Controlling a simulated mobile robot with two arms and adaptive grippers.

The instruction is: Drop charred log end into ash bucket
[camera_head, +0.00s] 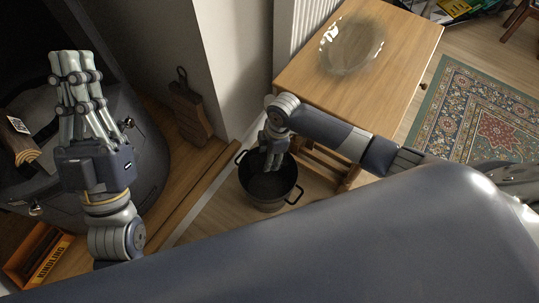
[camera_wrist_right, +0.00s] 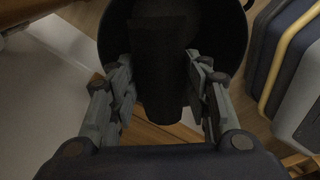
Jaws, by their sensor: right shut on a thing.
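My right gripper (camera_head: 272,148) points down over the ash bucket (camera_head: 268,204), a dark round pot with two side handles on the floor. In the right wrist view, my right gripper (camera_wrist_right: 161,95) is shut on the charred log end (camera_wrist_right: 158,62), a dark, nearly black block. The block shows against the dark inside of the bucket (camera_wrist_right: 118,40); its far end is hard to make out. In the head view the log end is hard to tell from the dark bucket. My left gripper (camera_head: 74,62) is open and empty in front of the stove, well away from the bucket.
A wooden table (camera_head: 400,62) with a glass dish (camera_head: 351,46) stands behind the right arm. A stove (camera_head: 150,150) holds a tagged log (camera_head: 22,150) at left. An orange kindling box (camera_head: 48,262) and a wooden board (camera_head: 190,112) are nearby. A patterned rug (camera_head: 480,115) lies at right.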

